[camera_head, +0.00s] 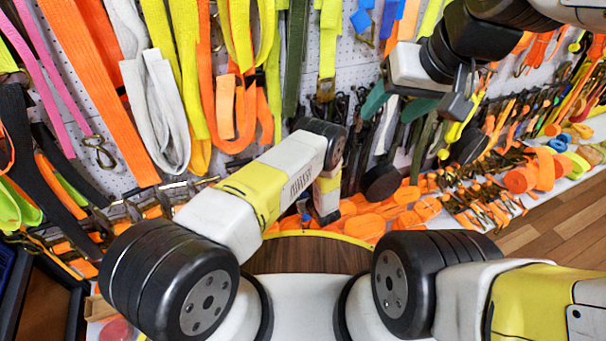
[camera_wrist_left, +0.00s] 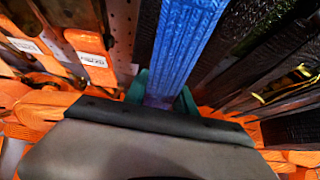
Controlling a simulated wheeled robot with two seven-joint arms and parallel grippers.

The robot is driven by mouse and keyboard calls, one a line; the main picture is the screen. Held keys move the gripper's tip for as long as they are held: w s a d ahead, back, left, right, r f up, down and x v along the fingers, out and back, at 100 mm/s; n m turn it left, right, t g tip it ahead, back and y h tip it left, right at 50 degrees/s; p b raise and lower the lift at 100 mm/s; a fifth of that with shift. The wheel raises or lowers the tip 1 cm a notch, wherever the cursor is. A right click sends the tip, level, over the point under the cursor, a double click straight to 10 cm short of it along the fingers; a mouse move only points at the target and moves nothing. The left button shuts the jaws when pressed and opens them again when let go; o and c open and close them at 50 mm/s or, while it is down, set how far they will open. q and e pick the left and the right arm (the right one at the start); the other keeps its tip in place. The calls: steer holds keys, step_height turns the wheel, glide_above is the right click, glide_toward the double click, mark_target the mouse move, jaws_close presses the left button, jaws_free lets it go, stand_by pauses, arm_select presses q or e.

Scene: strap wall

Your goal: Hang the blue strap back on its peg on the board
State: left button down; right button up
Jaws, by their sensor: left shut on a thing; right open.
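The blue strap (camera_wrist_left: 188,42) runs from the top of the left wrist view down between the green fingers of my left gripper (camera_wrist_left: 162,98), which is shut on it. In the head view my left arm hides its own gripper. My right gripper (camera_head: 398,105) is open and empty, with its green fingers apart in front of the hanging straps. The white perforated board (camera_head: 350,62) shows between straps in the head view. Blue pieces (camera_head: 389,18) hang at its top; I cannot tell whether they belong to the held strap. I cannot pick out the strap's peg.
Orange (camera_head: 82,75), white (camera_head: 160,110) and yellow straps hang close together on the board. Several orange rolls (camera_head: 520,180) and buckles crowd the shelf below. Dark and orange straps crowd both sides of my left gripper. Wooden floor (camera_head: 545,235) is clear at the right.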

stand_by(0.4)
arm_select(q)
steer(key=c, duration=0.9)
jaws_free()
steer(key=shift+c, duration=0.2)
steer(key=shift+s, duration=0.1)
steer(key=v, duration=0.8)
